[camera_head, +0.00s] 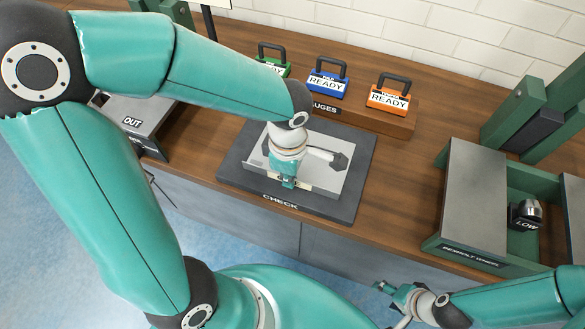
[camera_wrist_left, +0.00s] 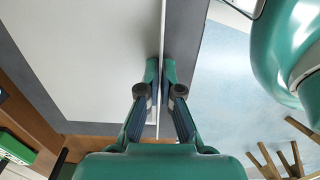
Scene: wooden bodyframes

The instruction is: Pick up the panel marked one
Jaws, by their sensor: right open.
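A light grey panel (camera_head: 322,181) lies on the dark grey check plate (camera_head: 347,207) in the middle of the bench. No number can be read on it. My left gripper (camera_head: 288,184) points down at the panel's front edge. In the left wrist view the panel (camera_wrist_left: 90,60) fills the left side, and the fingertips of my left gripper (camera_wrist_left: 161,76) are closed on either side of its thin upright edge. The arm hides part of the panel in the head view. My right gripper (camera_head: 402,292) is open and empty, low in front of the bench.
A rack with a green gauge (camera_head: 272,66), a blue gauge (camera_head: 327,79) and an orange gauge (camera_head: 388,96) stands behind the plate. A grey unit marked OUT (camera_head: 133,122) is at the left. A green-framed fixture (camera_head: 475,180) stands at the right, with bare wood between.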

